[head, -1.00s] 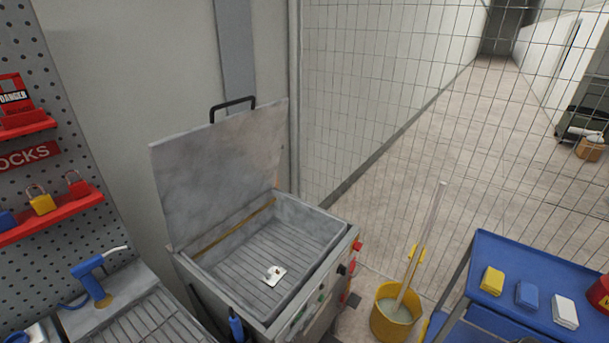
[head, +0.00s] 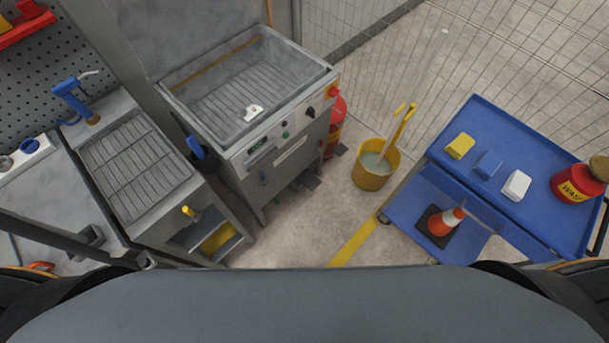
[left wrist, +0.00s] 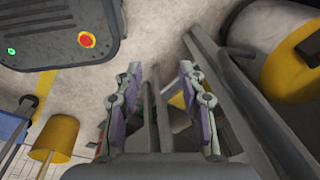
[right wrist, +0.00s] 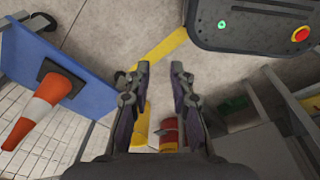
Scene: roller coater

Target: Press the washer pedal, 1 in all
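The washer (head: 262,165) is a grey metal cabinet with its lid up, left of centre in the head view. A small white metal part (head: 253,111) lies on the slatted floor of its basin. A dark flat piece (head: 309,181), which looks like the pedal, is low at the washer's front right near the floor. My grippers are not in the head view, so their distance from the pedal cannot be told. My left gripper (left wrist: 158,75) is open and empty in its wrist view. My right gripper (right wrist: 159,72) is open and empty in its wrist view.
A yellow mop bucket (head: 372,172) and a red extinguisher (head: 334,125) stand right of the washer. A blue cart (head: 530,135) with coloured blocks and a cone (head: 446,221) is further right. A slatted sink bench (head: 135,165) adjoins the left.

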